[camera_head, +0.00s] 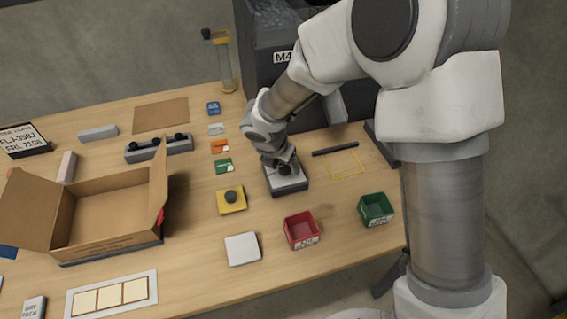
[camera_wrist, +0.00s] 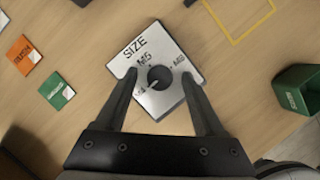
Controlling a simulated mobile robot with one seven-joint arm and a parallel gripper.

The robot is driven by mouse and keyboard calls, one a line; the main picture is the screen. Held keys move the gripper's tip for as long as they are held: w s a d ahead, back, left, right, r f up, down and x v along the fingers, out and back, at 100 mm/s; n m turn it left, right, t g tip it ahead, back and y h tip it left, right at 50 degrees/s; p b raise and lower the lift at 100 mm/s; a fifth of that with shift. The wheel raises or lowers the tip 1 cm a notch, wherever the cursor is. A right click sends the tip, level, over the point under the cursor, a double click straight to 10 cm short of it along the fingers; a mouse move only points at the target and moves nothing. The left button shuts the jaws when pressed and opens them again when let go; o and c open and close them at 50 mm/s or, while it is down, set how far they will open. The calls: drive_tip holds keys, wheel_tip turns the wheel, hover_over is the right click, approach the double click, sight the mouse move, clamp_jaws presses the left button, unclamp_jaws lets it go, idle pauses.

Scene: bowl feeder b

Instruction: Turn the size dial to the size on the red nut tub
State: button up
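The size dial is a black knob (camera_wrist: 160,77) on a light plate (camera_wrist: 138,52) marked SIZE, seen in the wrist view. A mark near M5 shows at the top and one that looks like M8 at the right; a third at lower left is mostly unreadable. A pale pointer on the knob points to the lower left. My gripper (camera_wrist: 159,74) is open, its fingers on either side of the knob with a gap showing. In the head view the dial box (camera_head: 290,187) sits under my gripper (camera_head: 281,165). The red nut tub (camera_head: 301,231) has a label too small to read.
A green tub (camera_head: 375,209) stands right of the red one. A yellow plate with a black button (camera_head: 231,199) and a white pad (camera_head: 242,249) lie to the left. An open cardboard box (camera_head: 110,209) is further left. The dark feeder machine (camera_head: 262,50) stands behind.

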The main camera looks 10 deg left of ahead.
clamp_jaws()
